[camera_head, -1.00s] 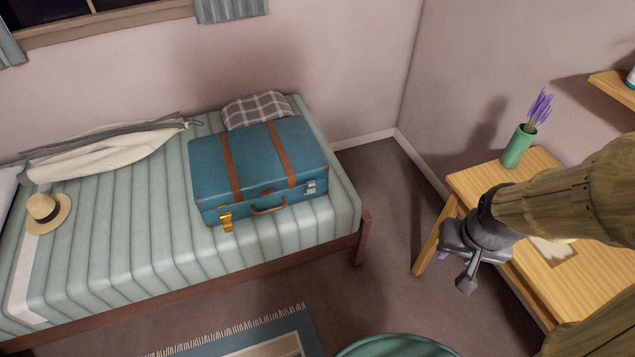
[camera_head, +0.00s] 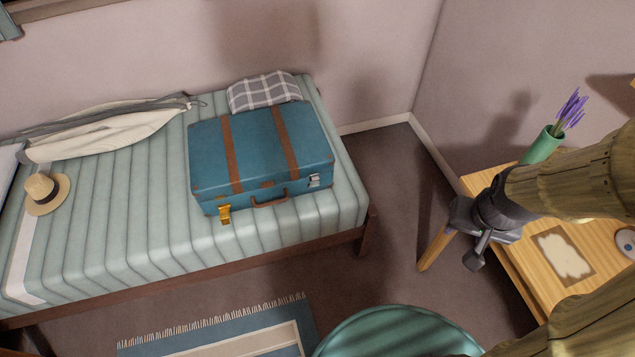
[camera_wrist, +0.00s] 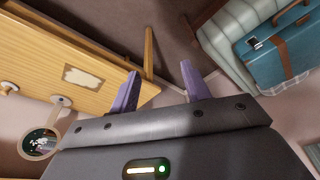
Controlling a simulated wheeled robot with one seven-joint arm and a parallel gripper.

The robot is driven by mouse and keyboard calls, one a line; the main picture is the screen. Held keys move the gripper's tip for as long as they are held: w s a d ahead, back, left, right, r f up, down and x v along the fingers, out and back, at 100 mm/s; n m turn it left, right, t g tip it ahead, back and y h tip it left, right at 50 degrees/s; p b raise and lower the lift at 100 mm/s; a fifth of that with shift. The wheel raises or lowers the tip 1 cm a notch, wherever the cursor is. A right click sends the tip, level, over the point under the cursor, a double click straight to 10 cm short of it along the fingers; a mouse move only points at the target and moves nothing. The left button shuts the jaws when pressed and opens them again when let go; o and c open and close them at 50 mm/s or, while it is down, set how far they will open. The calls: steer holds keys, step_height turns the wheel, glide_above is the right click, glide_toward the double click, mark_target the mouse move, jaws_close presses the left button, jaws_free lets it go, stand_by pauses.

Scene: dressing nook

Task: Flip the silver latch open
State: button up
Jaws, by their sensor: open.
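A blue suitcase (camera_head: 262,155) with two brown straps lies closed on the bed. Its silver latch (camera_head: 314,181) is on the front face at the right end; a gold latch (camera_head: 225,213) is at the left end, with a brown handle between them. In the wrist view the suitcase (camera_wrist: 270,58) is at the upper right, with the silver latch (camera_wrist: 257,43) small on it. My gripper (camera_head: 474,258) is over the floor by the wooden table, well right of the suitcase. The wrist view shows its two purple fingers (camera_wrist: 161,88) apart with nothing between them.
The wooden table (camera_head: 530,285) at the right holds a green vase (camera_head: 543,147) with purple flowers, beneath my arm. A straw hat (camera_head: 46,192) and a pale garment bag (camera_head: 105,132) lie on the bed. A green rounded seat (camera_head: 395,332) is at the bottom. Floor between bed and table is clear.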

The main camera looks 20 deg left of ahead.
steer(key=w+a+f+n+t+y+b, duration=0.1)
steer(key=w+a+f+t+b, duration=0.1)
steer(key=w+a+f+b, duration=0.35)
steer(key=w+a+f+n+t+y+b, duration=0.1)
steer(key=w+a+f+t+b, duration=0.1)
steer(key=f+b, duration=0.65)
steer(key=w+a+f+n+t+y+b, duration=0.1)
steer(key=w+a+f+t+b, duration=0.1)
steer(key=w+a+f+b, duration=0.35)
steer(key=s+a+f+n+t+y+b, duration=0.1)
steer(key=a+f+n+t+y+b, duration=0.1)
steer(key=a+f+y+b, duration=0.2)
steer(key=s+a+f+n+t+y+b, duration=0.1)
steer(key=a+f+n+t+y+b, duration=0.1)
steer(key=a+f+b, duration=0.9)
steer(key=t+y+b, duration=0.1)
steer(key=b, duration=0.9)
steer(key=shift+s+a+f+t+y+b, duration=0.25)
steer(key=shift+s+f+t+y+b, duration=0.05)
steer(key=shift+f+y, duration=0.1)
